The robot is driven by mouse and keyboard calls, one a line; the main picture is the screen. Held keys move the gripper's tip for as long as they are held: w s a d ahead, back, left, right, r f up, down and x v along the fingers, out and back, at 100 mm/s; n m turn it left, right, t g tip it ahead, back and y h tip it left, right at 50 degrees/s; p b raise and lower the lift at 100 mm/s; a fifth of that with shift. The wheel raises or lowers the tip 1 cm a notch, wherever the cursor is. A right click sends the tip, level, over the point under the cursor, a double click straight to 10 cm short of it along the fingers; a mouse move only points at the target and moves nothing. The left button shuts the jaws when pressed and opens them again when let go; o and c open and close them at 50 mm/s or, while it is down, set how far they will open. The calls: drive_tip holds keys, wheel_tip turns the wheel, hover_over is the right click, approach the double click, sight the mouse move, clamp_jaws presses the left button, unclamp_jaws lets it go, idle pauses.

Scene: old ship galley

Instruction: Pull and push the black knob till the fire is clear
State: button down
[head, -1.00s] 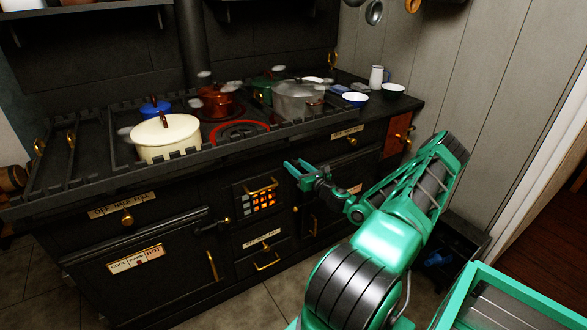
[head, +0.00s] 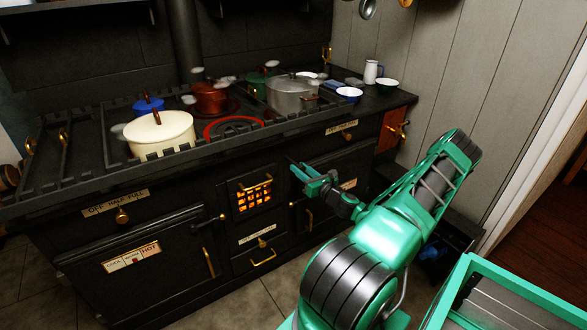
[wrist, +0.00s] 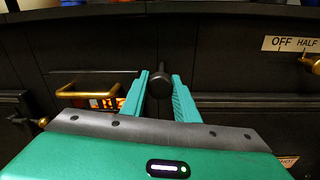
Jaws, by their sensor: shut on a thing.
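The black knob (wrist: 160,83) stands out from the dark stove front, between my fingertips in the wrist view. My gripper (wrist: 162,90) is shut on it. In the head view my gripper (head: 298,170) is at the stove front, right of the fire grate, and the knob is hard to make out against the black metal. The fire (head: 254,200) glows orange and yellow behind the grate bars. In the wrist view a little of the fire (wrist: 106,102) shows at the left, partly hidden by my gripper.
A brass handle (head: 256,186) crosses the grate door. A cream pot (head: 160,136), a red pot (head: 210,98) and a grey pot (head: 293,93) stand on the stove top, with a glowing red ring (head: 235,128) between them. Wooden wall (head: 430,70) bounds the right.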

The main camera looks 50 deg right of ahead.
drive_tip(key=c, duration=1.4)
unclamp_jaws()
drive_tip(key=s, duration=0.3)
drive_tip(key=s+a, duration=0.1)
drive_tip(key=s, duration=0.3)
drive_tip(key=s+a, duration=0.1)
drive_tip(key=s, duration=0.2)
drive_tip(key=shift+s, duration=0.25)
